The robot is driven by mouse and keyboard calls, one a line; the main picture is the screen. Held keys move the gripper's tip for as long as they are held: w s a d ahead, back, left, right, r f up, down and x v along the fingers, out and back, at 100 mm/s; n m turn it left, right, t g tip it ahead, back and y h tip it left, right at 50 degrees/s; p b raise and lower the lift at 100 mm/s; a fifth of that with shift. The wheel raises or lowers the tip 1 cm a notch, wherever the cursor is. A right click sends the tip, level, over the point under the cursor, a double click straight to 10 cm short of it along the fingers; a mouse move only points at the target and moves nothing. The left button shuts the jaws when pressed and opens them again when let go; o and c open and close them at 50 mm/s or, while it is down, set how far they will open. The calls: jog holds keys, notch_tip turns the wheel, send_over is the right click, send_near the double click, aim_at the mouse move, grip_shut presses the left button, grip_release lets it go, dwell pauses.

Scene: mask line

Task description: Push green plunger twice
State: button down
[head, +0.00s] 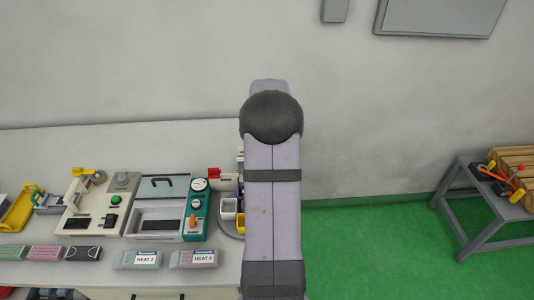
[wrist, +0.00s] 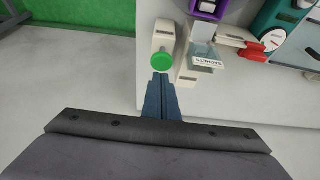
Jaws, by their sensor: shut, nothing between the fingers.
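The green plunger (wrist: 161,62) shows in the wrist view as a round green knob on a cream housing (wrist: 163,35) close to the table's edge. My gripper (wrist: 160,77) is shut and empty, with its blue-grey fingertips right by the near side of the knob. I cannot tell whether they touch it or how far the knob is pressed. In the head view my arm covers the gripper, and I cannot make out this plunger there.
Beside the plunger are a tray labelled SACHETS (wrist: 207,63), a red handle (wrist: 252,50) and a purple holder (wrist: 207,8). The head view shows a separate green button (head: 115,199) on a cream machine, and a teal dial unit (head: 198,205). Green floor lies right of the table.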

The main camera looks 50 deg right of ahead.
jog(key=shift+r+p, duration=1.25)
jog(key=shift+r, duration=0.7)
jog(key=s+a+f+g+y, duration=0.2)
jog(key=s+a+f, duration=0.2)
jog(key=s+a, duration=0.4)
jog(key=s+a+f+g+y, duration=0.2)
jog(key=s+a+f, duration=0.35)
jog(key=a, duration=0.45)
jog(key=s+a+r+n+g, duration=0.1)
jog(key=s+a+r+n, duration=0.15)
jog(key=a, duration=0.45)
jog(key=s+a+r+n, duration=0.1)
jog(key=s+a+n, duration=0.15)
jog(key=a, duration=0.45)
jog(key=w+a+r+n+t, duration=0.1)
jog(key=w+a+r+n, duration=0.1)
jog(key=a, duration=0.7)
jog(key=shift+a+r+n+t+h, duration=0.15)
jog(key=shift+r+n+t+h, duration=0.25)
jog(key=shift+r+n, duration=0.55)
jog(key=shift+f, duration=0.2)
